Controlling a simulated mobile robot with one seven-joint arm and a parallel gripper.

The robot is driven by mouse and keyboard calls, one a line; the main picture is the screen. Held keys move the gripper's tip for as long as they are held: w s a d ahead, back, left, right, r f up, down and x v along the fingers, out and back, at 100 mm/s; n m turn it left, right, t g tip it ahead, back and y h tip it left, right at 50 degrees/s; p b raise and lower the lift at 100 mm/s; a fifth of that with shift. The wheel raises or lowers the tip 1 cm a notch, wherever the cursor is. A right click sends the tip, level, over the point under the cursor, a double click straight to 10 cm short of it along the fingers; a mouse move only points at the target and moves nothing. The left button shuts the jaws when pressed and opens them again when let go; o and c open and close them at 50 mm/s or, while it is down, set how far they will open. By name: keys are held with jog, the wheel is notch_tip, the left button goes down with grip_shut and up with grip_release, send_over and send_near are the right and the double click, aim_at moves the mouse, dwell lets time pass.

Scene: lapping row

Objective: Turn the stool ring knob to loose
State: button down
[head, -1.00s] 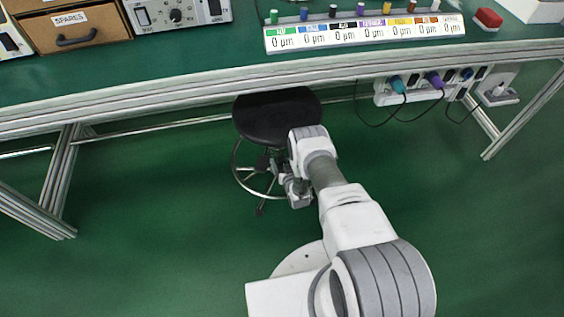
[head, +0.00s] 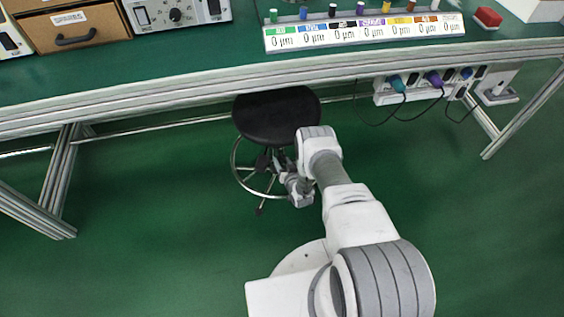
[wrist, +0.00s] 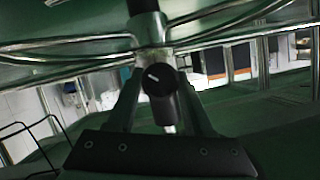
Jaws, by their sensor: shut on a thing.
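The stool (head: 275,122) stands under the bench edge, with a round black seat and a chrome foot ring (head: 236,170). In the wrist view the black ring knob (wrist: 160,83) sits at the centre, below the stool's post and ring spokes. A short white mark on its face points to the upper left. My gripper (wrist: 161,93) has one finger on each side of the knob and is shut on it. The loose and tight labels cannot be made out. In the head view my arm partly hides the stool's base, and the knob cannot be picked out.
The bench (head: 180,95) runs above and behind the stool, with a metal leg (head: 60,180) at left. A socket strip (head: 425,88) with hanging cables is under its edge at right. The green floor is clear around the stool.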

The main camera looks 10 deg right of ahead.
jog(key=m+y, duration=0.2)
jog(key=m, duration=0.1)
jog(key=shift+d+m+t, duration=0.15)
jog(key=shift+m+t, duration=0.15)
jog(key=shift+w+m+y, duration=0.1)
jog(key=shift+m+y, duration=0.5)
jog(key=shift+m, duration=0.3)
jog(key=shift+t, duration=0.3)
jog(key=shift+c, duration=1.5)
grip_release()
